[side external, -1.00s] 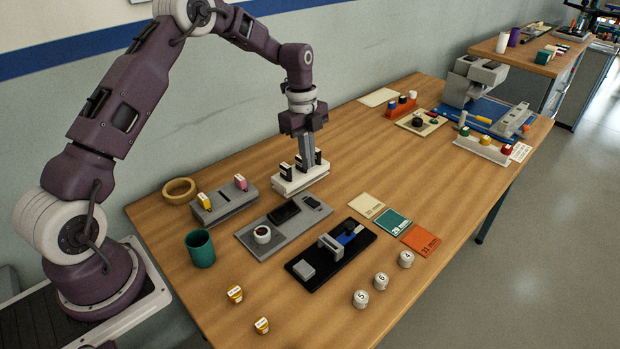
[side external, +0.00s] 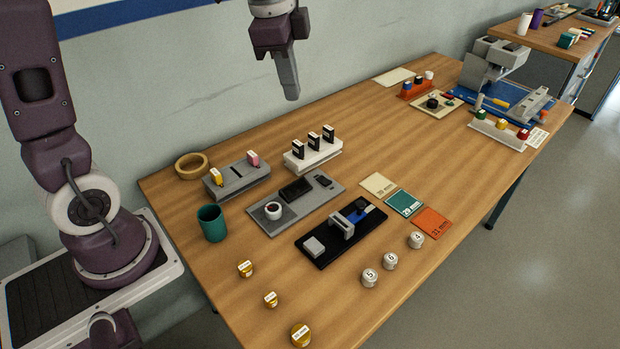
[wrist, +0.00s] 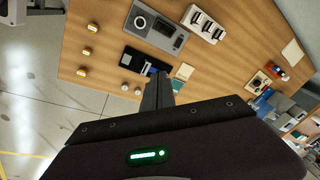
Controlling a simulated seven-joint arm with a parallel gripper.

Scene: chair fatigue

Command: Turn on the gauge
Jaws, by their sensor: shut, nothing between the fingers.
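A grey panel (side external: 300,206) with a dark screen (side external: 297,190) and a white round part with a dark top (side external: 273,210) lies mid-table. In front of it is a black-based device (side external: 338,246) with a grey bracket and a blue part. I cannot tell which of the two is the gauge, and the screen looks dark. My gripper (side external: 291,97) is shut and empty, high above the back of the table. In the wrist view its fingers (wrist: 158,88) are together, with the black-based device (wrist: 147,63) and grey panel (wrist: 158,28) beyond.
A white block (side external: 312,160) with black upright pieces stands behind the panel. A grey block (side external: 235,181), a tape ring (side external: 192,166) and a green cup (side external: 212,224) are to the left. Numbered white pieces (side external: 390,261) and mm cards (side external: 405,202) lie at the right.

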